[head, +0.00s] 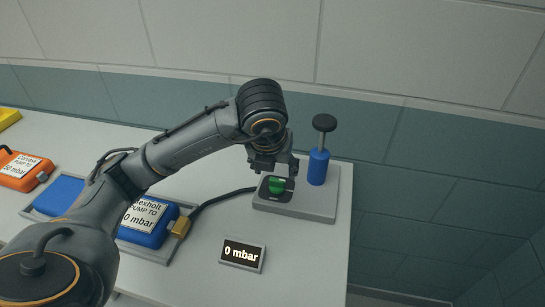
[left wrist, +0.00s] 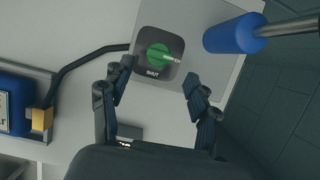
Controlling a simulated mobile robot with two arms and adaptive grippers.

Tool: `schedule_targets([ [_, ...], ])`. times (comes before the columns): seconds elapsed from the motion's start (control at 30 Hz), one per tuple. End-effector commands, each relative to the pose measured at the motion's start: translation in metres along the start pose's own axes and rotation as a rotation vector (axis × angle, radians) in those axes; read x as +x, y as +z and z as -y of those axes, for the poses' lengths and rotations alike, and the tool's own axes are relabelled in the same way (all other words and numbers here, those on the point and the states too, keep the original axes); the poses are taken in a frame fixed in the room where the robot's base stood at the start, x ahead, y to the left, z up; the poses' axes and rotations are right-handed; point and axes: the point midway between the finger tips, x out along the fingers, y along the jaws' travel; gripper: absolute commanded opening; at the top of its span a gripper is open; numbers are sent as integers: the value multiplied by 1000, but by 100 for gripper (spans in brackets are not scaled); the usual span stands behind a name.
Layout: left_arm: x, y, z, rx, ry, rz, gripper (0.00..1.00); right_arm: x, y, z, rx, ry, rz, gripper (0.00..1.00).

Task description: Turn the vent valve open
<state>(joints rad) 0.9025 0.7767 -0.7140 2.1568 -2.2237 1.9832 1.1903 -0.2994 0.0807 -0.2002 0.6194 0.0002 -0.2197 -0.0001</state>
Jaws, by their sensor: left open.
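The vent valve is a green knob (head: 276,185) on a dark square plate on the grey base block (head: 325,208). In the left wrist view the green knob (left wrist: 158,56) has a pale pointer toward its right, and the word SHUT shows on the plate's lower edge. My left gripper (head: 274,168) is above the knob. In the left wrist view my left gripper (left wrist: 158,82) is open, its two fingers apart on either side below the plate, with nothing between them. My right gripper is not in view.
A blue pump cylinder (head: 318,167) with a black handle stands beside the knob. A display (head: 242,254) reads 0 mbar. A black hose (head: 218,199) runs from the blue case (head: 143,229) to the base block. An orange case (head: 22,171) lies far left. The table ends right of the block.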

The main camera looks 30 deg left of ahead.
Motion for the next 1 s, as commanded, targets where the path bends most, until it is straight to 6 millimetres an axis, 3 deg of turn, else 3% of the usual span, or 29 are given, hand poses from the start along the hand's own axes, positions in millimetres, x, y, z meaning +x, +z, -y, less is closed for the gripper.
schedule_targets([
  [0.03, -15, 2, 0, 1, -1, 9, 60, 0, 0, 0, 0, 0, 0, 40],
  [0.1, -24, 2, -1, 0, 2, 9, 60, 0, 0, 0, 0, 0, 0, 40],
  [0.4, -54, 1, 0, -1, 1, 4, 60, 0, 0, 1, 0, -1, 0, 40],
  [1.0, -60, 0, 0, -1, 2, 1, 60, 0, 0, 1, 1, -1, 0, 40],
])
